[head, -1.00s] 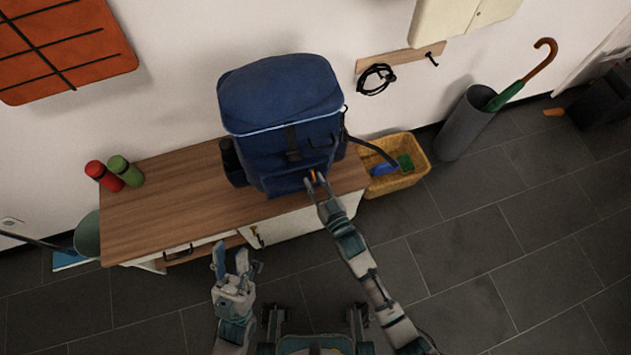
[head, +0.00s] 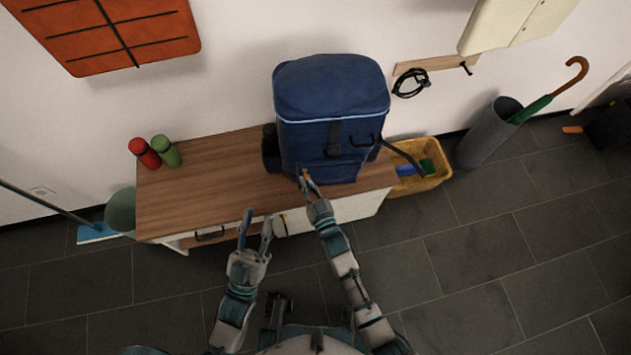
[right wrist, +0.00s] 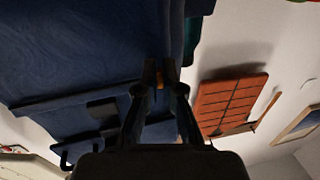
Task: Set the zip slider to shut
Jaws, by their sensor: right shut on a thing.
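A blue backpack (head: 330,100) stands upright on a wooden-topped bench (head: 200,195). My left gripper (head: 257,222) is open and empty, in front of the bench edge.
A grey umbrella stand (head: 485,138) is farther right.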

